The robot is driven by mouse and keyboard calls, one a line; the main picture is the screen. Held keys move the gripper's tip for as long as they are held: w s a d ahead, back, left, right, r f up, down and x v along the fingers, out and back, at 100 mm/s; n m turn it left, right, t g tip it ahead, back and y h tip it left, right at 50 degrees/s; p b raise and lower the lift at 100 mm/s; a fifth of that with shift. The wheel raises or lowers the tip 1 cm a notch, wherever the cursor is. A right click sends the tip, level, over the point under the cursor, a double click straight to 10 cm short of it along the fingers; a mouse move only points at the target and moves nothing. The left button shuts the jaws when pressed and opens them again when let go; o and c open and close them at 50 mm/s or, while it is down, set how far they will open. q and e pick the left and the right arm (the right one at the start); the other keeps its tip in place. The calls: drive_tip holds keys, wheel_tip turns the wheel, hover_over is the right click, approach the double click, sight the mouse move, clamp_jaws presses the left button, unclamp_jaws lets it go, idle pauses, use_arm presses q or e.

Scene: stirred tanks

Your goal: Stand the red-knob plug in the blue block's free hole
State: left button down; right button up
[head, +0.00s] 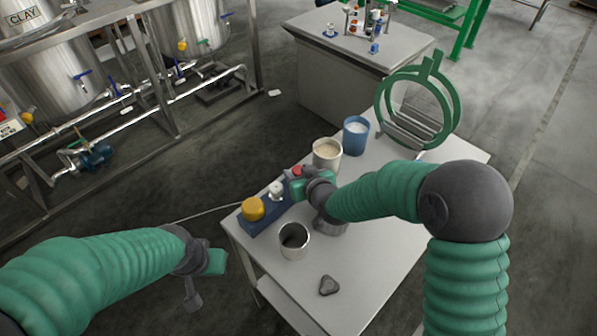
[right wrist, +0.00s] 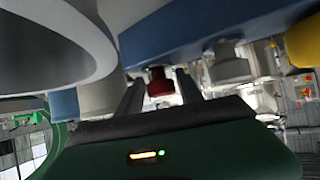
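A red-knob plug (head: 297,170) is upright at the far end of the blue block (head: 262,222), in line with the white knob (head: 276,188) and the yellow knob (head: 253,208). My right gripper (head: 307,182) is at the red knob. In the right wrist view, which is upside down, the red knob (right wrist: 160,82) is between the two fingers, with narrow gaps beside it. The plug's base looks to be at the block (right wrist: 190,27), but its lower part is not clear. My left gripper (head: 205,278) is off the table's left side; its finger opening is unclear.
An empty grey cup (head: 294,241) stands in front of the block. A beige-filled cup (head: 327,153) and a blue cup (head: 356,135) stand behind my right gripper. A green ring stand (head: 440,105) is at the back.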

drive_tip(key=shift+o, duration=1.2)
drive_tip(key=shift+s, duration=0.1)
drive_tip(key=p+v, duration=0.1)
drive_tip(key=v, duration=1.4)
drive_tip(key=shift+s+d+r, duration=0.2)
drive_tip(key=shift+r, duration=0.1)
drive_tip(key=shift+s+d+r, duration=0.1)
drive_tip(key=shift+s, duration=0.3)
drive_tip(key=shift+d, duration=0.1)
